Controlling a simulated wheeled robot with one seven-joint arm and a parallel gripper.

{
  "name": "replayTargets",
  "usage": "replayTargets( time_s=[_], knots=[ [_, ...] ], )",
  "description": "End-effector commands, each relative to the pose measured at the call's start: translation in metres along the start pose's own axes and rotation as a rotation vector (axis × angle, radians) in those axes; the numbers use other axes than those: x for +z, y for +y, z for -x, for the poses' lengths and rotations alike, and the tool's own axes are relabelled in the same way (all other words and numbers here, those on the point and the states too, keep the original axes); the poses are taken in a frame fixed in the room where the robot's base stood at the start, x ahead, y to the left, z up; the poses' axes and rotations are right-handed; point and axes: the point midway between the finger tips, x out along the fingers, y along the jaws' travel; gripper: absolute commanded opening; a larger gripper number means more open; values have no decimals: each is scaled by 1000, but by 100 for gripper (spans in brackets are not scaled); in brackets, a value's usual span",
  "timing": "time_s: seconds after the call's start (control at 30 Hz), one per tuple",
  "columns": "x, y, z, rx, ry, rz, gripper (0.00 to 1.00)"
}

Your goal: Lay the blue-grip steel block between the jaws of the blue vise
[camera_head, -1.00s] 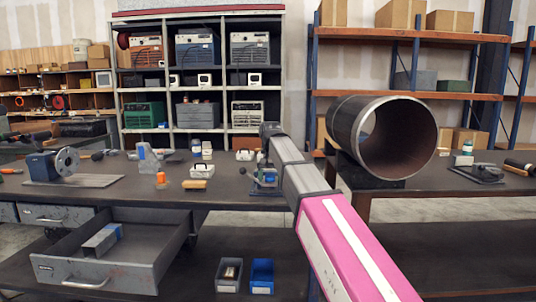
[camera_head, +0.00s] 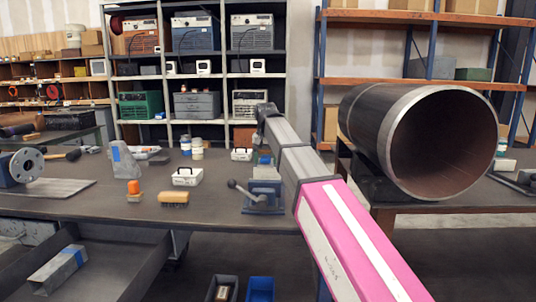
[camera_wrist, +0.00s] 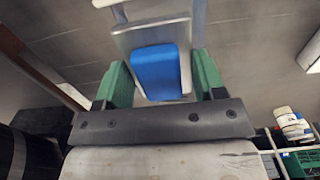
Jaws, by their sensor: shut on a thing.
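In the wrist view, the green pads of my gripper (camera_wrist: 161,76) are shut on a grey steel block with a blue grip patch (camera_wrist: 155,38). The blue patch lies between the pads, and grey metal reaches beyond them. In the head view, my arm hides the gripper and the held block. The blue vise (camera_head: 263,197) stands near the front edge of the bench, just left of my arm, with its handle to the left.
Another grey bar with a blue band (camera_head: 59,269) lies in the open drawer (camera_head: 137,272). A brush (camera_head: 173,198), an orange-topped item (camera_head: 134,190) and a white case (camera_head: 187,177) stand left of the vise. A large pipe (camera_head: 395,140) lies to the right. Bins (camera_head: 261,289) sit below.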

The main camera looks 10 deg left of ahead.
Motion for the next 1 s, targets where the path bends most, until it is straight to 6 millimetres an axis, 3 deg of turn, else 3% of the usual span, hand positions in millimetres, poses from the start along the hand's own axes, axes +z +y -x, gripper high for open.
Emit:
replayTargets(
  time_s=[0.27, 1.0],
  knots=[
    [1, 0, -8, 0, -1, 0, 25],
    [1, 0, -69, 0, -1, 0, 25]
  ],
)
